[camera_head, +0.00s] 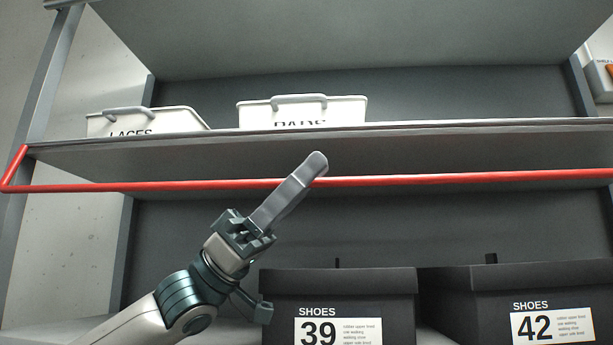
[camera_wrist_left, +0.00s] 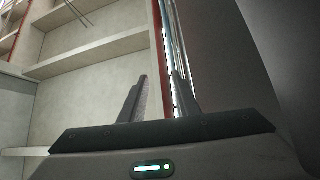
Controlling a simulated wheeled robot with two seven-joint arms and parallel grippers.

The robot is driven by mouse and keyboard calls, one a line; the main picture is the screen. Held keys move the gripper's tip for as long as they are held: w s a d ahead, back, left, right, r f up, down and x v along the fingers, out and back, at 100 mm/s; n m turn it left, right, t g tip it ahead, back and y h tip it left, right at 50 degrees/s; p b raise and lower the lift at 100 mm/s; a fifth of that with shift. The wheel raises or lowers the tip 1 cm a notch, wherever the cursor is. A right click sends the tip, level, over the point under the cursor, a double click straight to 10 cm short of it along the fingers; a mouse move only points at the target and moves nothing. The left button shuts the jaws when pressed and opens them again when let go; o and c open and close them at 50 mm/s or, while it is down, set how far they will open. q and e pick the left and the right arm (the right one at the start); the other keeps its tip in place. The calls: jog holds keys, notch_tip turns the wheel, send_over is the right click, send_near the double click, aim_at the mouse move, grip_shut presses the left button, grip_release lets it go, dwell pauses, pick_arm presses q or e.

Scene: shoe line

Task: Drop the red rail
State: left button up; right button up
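The red rail (camera_head: 130,187) runs across the front of the shelf in the head view. At its left end a short red arm joins it to the shelf, and its long bar shows below the shelf's front edge. My left gripper (camera_head: 316,163) reaches up from below, its fingertips overlapping the rail near the middle. In the left wrist view the two fingers of my left gripper (camera_wrist_left: 160,88) stand apart, with a thin red strip of the rail (camera_wrist_left: 157,50) showing between them. Whether they touch it I cannot tell. My right gripper is not in view.
Two white bins, one marked LACES (camera_head: 145,121) and one beside it (camera_head: 302,112), sit on the shelf (camera_head: 480,128) above the rail. Below are black shoe boxes marked 39 (camera_head: 337,285) and 42 (camera_head: 520,280). Clear space lies between the rail and the boxes.

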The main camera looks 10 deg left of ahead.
pick_arm(q)
jog(key=shift+f, duration=0.1)
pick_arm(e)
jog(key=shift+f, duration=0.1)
